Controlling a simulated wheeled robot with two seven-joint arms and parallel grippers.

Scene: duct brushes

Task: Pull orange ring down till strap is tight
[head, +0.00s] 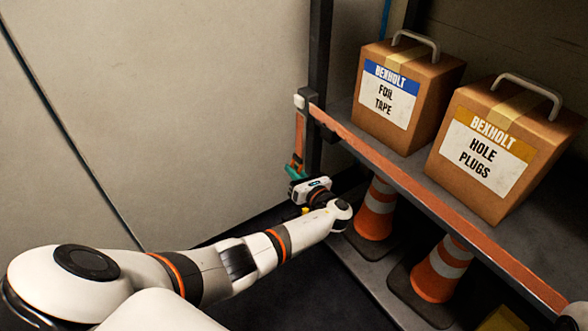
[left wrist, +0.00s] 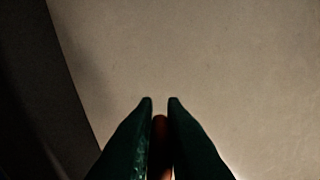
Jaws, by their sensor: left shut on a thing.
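An orange strap (head: 430,196) runs along the front edge of the shelf to a white fitting (head: 301,101) on the dark post. From there an orange length (head: 300,135) hangs down to my left gripper (head: 295,166). The gripper's teal fingers are at the lower end of this length, beside the post. In the left wrist view the dark green fingers (left wrist: 160,103) are close together around a narrow brownish-orange piece (left wrist: 160,130), apparently the orange ring. Most of the ring is hidden by the fingers. My right gripper is out of view.
A foil tape box (head: 374,118) and a hole plugs box (head: 465,186) stand on the upper shelf. Traffic cones (head: 375,222) (head: 438,284) stand on the lower shelf, right of my left arm. A plain wall (head: 170,100) is at the left.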

